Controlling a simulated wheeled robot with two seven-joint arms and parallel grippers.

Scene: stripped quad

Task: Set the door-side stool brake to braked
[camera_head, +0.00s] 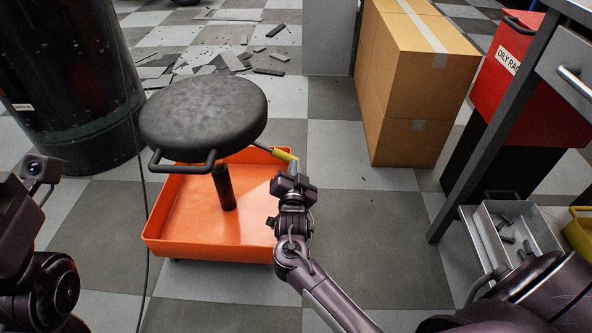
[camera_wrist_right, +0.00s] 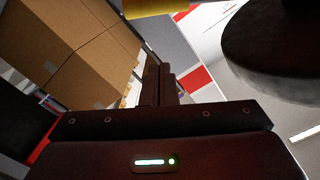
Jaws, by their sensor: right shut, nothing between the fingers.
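A stool with a round black seat (camera_head: 203,118) stands on a post in an orange tray base (camera_head: 205,250). A thin lever with a yellow grip (camera_head: 284,154) sticks out from under the seat's right side. My right gripper (camera_head: 294,167) is shut and empty just below and beside the yellow grip; I cannot tell if they touch. In the right wrist view, the yellow grip (camera_wrist_right: 150,6) is at the top edge and the seat (camera_wrist_right: 285,60) at upper right, both apart from the shut fingers (camera_wrist_right: 164,85). My left arm shows at the left edge, its fingers hidden.
Cardboard boxes (camera_head: 415,85) stand behind, to the right. A red oily-rag bin (camera_head: 520,85) and a bench with a metal tray (camera_head: 512,240) are at the right. A dark drum (camera_head: 70,85) stands at the left. Broken tile pieces (camera_head: 230,62) litter the far floor.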

